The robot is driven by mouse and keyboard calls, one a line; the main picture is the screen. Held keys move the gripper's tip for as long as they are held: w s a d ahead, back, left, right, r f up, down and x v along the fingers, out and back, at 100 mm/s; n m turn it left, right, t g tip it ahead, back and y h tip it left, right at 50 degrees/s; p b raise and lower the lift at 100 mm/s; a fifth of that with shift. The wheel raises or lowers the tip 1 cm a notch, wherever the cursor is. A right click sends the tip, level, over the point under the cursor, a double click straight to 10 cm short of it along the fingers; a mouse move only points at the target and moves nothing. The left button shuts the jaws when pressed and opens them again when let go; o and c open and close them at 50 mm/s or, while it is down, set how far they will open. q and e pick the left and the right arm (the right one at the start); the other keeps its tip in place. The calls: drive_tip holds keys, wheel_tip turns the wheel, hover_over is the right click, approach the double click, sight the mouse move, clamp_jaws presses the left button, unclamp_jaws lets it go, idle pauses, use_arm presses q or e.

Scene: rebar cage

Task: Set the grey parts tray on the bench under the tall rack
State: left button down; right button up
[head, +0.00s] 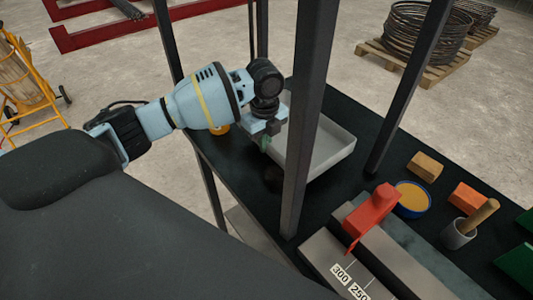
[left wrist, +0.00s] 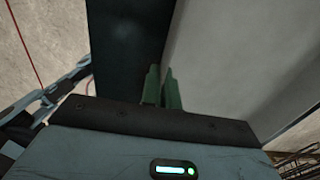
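The grey parts tray (head: 330,150) is on or just above the dark bench (head: 350,205), between the rack's dark posts; I cannot tell whether its base touches. A front post of the tall rack (head: 305,110) hides part of the tray. My left gripper (head: 266,142) is at the tray's left wall. In the left wrist view, the green fingers (left wrist: 162,88) are close together, one on each side of the pale wall of the tray (left wrist: 225,50), and look shut on it. My right gripper is not in view.
A red clamp-like block (head: 372,215) sits on a marked grey rail. Another rack post (head: 408,90) stands right of the tray. Wire coils (head: 425,35) are on a floor pallet.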

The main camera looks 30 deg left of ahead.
sight(265, 166)
use_arm(q)
drive_tip(key=shift+f, duration=2.7)
drive_tip(key=shift+f, duration=0.15)
drive_tip(key=c, duration=1.7)
unclamp_jaws()
wheel_tip(265, 166, up, 12)
drive_tip(key=shift+r, duration=0.15)
